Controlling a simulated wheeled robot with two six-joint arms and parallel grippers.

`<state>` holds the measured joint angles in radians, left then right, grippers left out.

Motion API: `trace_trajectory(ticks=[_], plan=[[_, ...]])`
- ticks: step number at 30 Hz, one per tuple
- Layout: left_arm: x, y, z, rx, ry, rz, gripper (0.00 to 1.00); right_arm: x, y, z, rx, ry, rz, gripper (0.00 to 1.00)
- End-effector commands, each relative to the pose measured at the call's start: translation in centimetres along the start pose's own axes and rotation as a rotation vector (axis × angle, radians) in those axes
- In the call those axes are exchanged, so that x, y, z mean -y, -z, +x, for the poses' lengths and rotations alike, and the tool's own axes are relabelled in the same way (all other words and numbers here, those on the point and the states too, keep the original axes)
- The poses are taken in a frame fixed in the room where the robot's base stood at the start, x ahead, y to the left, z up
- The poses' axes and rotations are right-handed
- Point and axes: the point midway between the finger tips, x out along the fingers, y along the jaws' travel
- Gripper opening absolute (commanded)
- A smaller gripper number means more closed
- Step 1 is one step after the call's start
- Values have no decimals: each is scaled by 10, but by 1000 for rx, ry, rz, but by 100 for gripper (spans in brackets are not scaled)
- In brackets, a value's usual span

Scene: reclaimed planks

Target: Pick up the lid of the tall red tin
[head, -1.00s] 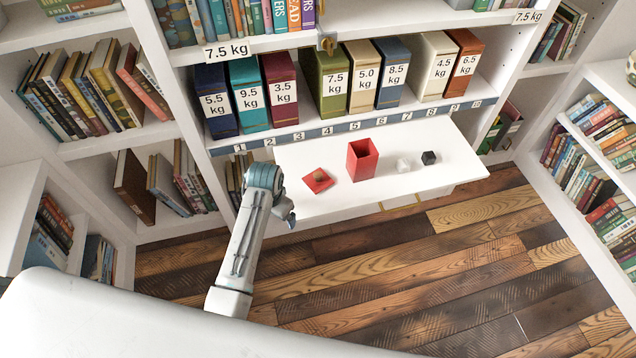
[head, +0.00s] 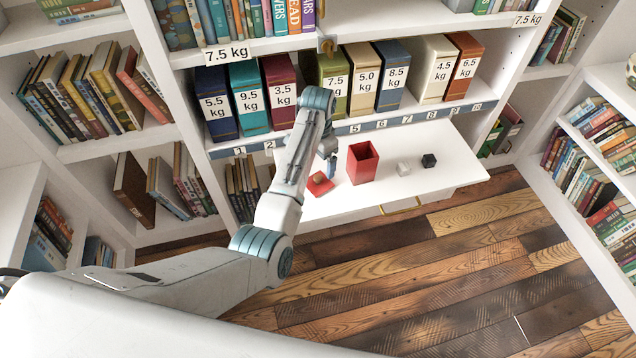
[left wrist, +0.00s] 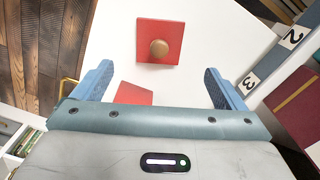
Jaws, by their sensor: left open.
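The lid (head: 318,187) is a flat red square on the white pull-out shelf; in the left wrist view the lid (left wrist: 175,57) shows a round wooden knob at its middle. The tall red tin (head: 363,164) stands upright and open-topped to the right of the lid. A red piece, seemingly the tin (left wrist: 132,95), shows partly behind my gripper's body in the wrist view. My left gripper (head: 328,168) is open and empty above the lid, partly hiding it in the head view. Its fingers (left wrist: 160,85) are apart from the knob. My right gripper is not in view.
Box files with weight labels, such as a blue one (head: 393,75), stand behind, above a numbered strip (head: 405,119).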

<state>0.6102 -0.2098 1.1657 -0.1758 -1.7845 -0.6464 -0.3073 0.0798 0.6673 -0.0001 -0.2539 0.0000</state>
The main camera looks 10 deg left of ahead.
Motion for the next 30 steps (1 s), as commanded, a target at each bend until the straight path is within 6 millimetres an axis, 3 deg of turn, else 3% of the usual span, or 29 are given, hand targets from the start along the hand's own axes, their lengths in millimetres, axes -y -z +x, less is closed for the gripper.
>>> trace_trajectory(ticks=[3, 11, 19, 28, 30], plan=[[0, -1, 20, 1, -1, 0, 93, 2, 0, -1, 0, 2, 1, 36], [-1, -1, 42, 1, -1, -1, 93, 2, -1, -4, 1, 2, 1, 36], [-1, -1, 81, 1, 0, -3, 93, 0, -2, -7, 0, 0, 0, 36], [-1, -1, 88, -2, 1, -3, 93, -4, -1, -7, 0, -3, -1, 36], [-1, -1, 88, -1, 1, -3, 83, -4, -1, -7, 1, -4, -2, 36]])
